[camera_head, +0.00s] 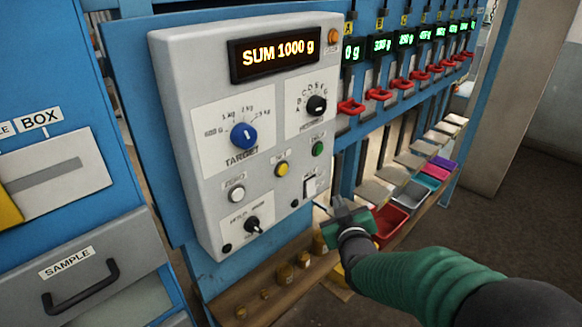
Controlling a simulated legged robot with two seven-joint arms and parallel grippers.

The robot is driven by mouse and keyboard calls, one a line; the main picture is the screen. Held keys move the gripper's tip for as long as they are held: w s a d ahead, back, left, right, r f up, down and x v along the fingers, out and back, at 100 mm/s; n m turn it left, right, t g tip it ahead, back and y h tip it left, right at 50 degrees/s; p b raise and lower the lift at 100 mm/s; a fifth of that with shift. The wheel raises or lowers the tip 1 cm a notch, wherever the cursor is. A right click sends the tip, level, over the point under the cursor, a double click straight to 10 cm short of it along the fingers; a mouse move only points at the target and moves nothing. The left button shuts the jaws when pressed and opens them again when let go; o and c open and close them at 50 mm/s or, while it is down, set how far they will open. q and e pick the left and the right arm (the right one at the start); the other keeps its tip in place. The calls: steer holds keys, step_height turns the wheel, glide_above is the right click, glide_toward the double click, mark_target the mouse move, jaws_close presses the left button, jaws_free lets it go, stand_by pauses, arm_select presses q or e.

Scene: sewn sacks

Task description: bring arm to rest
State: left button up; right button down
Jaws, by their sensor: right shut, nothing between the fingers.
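My right arm comes in from the lower right with a green ribbed sleeve. The panel's display (285,50) reads "SUM 1000 g". My left gripper is not in view.
A blue TARGET knob (244,136), a black knob (316,105) and several buttons sit on the panel. Red levers (350,106) and coloured trays (391,222) line the rack at right. Brass weights (285,273) stand on a wooden shelf below. A SAMPLE drawer (85,265) is at left.

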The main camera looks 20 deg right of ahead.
steer(key=s+a+f+g+y, duration=0.25)
steer(key=s+a+f, duration=0.2)
steer(key=f, duration=0.25)
steer(key=s+a+f+g+y, duration=0.2)
steer(key=s+a+f+g, duration=0.2)
steer(key=a+f, duration=0.25)
steer(key=s+a+f+g, duration=0.1)
steer(key=s+f+g, duration=0.1)
steer(key=s, duration=0.4)
steer(key=s+a+f+g, duration=0.2)
steer(key=s+f+g, duration=0.1)
steer(key=s, duration=0.3)
steer(key=shift+a+f+m+y, duration=0.3)
steer(key=shift+f+y, duration=0.15)
steer(key=shift+f, duration=0.25)
steer(key=shift+g, duration=0.25)
